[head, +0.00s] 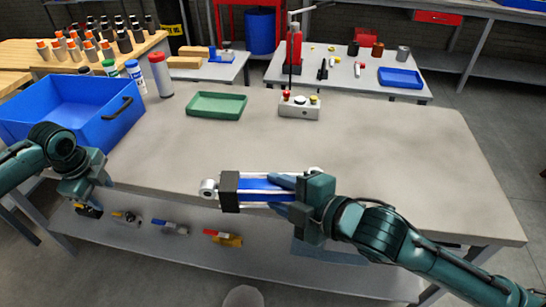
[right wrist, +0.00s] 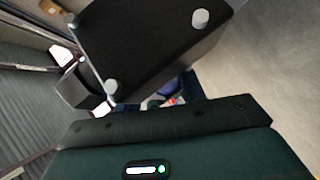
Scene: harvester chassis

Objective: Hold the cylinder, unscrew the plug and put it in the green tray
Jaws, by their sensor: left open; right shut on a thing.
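The cylinder (head: 258,184) has a blue body, a black end block (head: 229,192) and a silver eye at its left end. It lies level near the front edge of the table. My right gripper (head: 283,188) is shut on its body from the right. The right wrist view shows a black block of it (right wrist: 150,50) with grey round studs. I cannot make out the plug in either view. My left gripper (head: 97,199) is open and empty, low at the table's front left, well apart from the cylinder. The green tray (head: 217,104) is empty at the back of the table.
A blue bin (head: 75,105) stands at the table's left, beside bottles (head: 160,75). A small grey block with coloured knobs (head: 300,112) sits at the back edge. The table's middle and right are clear. A lower shelf (head: 190,250) holds several small tools.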

